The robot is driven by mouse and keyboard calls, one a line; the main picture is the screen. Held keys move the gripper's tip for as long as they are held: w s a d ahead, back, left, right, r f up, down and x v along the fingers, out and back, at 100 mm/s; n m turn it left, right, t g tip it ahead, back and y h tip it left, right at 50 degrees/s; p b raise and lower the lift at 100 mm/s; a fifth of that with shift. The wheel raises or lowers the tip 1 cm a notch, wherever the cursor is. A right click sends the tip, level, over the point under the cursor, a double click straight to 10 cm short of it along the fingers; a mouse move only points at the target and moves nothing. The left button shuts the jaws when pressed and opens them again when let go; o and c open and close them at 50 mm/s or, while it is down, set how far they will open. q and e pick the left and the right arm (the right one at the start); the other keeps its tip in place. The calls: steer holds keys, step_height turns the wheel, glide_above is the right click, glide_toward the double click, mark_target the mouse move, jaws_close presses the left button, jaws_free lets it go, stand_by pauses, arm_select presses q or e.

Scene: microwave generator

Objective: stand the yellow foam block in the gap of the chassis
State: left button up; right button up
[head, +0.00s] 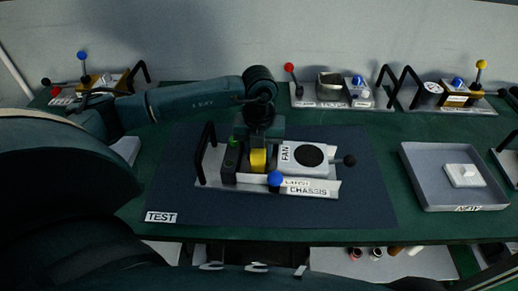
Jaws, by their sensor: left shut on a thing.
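The chassis (315,194) is a pale plate with a black handle at its left end. It lies on the dark mat marked TEST. A block labelled FAN (306,157) with a black disc sits on its right part, and a dark block stands at its left. The yellow foam block (258,161) is between these two, in or just above the gap. My left gripper (258,146) comes down from above and is shut on the yellow block. How deep the block sits is hidden by the gripper and the front strip. My right gripper is not in view.
A blue-knobbed lever (275,179) stands at the chassis front, and a black knob (350,160) sticks out at its right. A grey tray (417,186) with a white part (464,175) stands at right. Several handled modules line the back. The mat is clear around the chassis.

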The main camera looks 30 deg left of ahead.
arm_select(q)
steer(key=shift+f, duration=0.15)
steer(key=o, duration=0.9)
steer(key=shift+o, duration=0.2)
step_height(320, 180, up, 12)
steer(key=shift+r+b, duration=0.25)
steer(key=shift+b, duration=0.75)
